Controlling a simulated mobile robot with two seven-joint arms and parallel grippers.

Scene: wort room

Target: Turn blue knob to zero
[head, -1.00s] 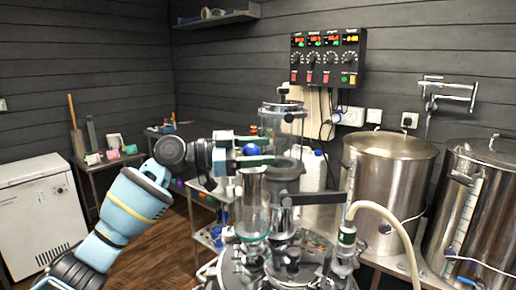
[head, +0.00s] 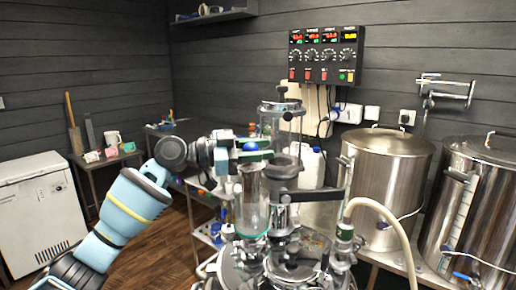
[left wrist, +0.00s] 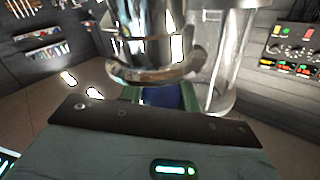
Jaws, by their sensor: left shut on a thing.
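The blue knob (head: 250,147) is a small round blue thing above the glass cylinder on the metal apparatus. My left gripper (head: 252,155) reaches in from the left and is shut on it; in the head view the near finger covers its lower part. In the left wrist view a dark blue patch, likely the knob (left wrist: 184,96), shows between green finger parts, mostly hidden behind the gripper's dark edge. The knob's pointer and any scale cannot be made out. My right gripper is not in view.
The glass cylinder (head: 252,205) stands just below my left gripper, with metal fittings and a pale hose (head: 385,212) to its right. Steel kettles (head: 388,165) stand further right. A control panel (head: 326,57) hangs on the back wall. A white freezer (head: 35,205) is at left.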

